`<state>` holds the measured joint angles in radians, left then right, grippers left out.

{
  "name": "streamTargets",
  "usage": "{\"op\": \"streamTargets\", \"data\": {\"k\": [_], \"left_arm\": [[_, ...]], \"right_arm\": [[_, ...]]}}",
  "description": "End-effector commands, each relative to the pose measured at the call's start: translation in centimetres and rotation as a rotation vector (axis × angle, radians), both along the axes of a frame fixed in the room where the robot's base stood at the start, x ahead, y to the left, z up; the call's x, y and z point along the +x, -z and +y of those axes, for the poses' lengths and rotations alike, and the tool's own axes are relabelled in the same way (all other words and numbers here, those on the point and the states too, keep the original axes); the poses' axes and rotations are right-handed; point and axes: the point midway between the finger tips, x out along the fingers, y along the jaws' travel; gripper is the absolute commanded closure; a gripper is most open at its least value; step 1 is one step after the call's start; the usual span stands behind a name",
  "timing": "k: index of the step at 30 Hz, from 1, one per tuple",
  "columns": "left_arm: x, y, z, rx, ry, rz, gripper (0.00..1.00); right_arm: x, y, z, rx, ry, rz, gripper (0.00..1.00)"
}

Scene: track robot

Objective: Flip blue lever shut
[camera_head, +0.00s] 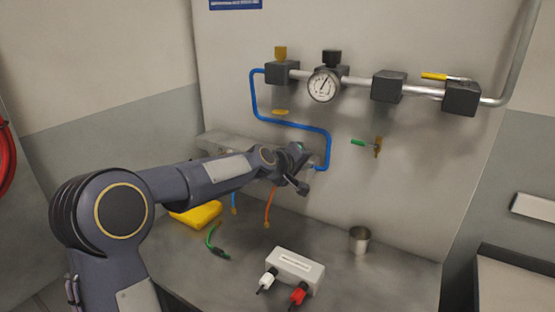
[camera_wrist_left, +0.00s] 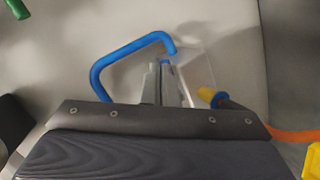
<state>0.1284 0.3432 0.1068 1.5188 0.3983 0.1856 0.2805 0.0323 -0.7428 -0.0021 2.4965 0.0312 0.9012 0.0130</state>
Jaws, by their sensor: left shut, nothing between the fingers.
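I cannot make out a separate blue lever with certainty. A bent blue tube (camera_head: 298,125) runs down the wall panel and ends near my left gripper (camera_head: 303,168). In the left wrist view a blue bent bar (camera_wrist_left: 128,52) curves beside a pale box-like fitting (camera_wrist_left: 194,68). My left gripper's narrow fingers (camera_wrist_left: 164,86) are shut and empty, pointing at that fitting. I cannot tell whether they touch it. The gripper and wrist hide part of the fitting in the head view. My right gripper is not in view.
The bench holds a white box (camera_head: 295,267), a metal cup (camera_head: 359,240), a yellow item (camera_head: 196,214) and loose cables. The bench's right side is clear.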

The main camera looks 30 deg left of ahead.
Motion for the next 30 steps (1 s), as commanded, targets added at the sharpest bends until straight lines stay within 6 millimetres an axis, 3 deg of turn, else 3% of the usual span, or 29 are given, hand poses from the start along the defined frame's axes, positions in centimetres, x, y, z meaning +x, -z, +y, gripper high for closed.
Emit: {"op": "streamTargets", "data": {"k": [30], "left_arm": [[0.7,-0.1,1.4,0.0,0.001,0.0,1.0]], "right_arm": [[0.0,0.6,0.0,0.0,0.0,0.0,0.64]]}}
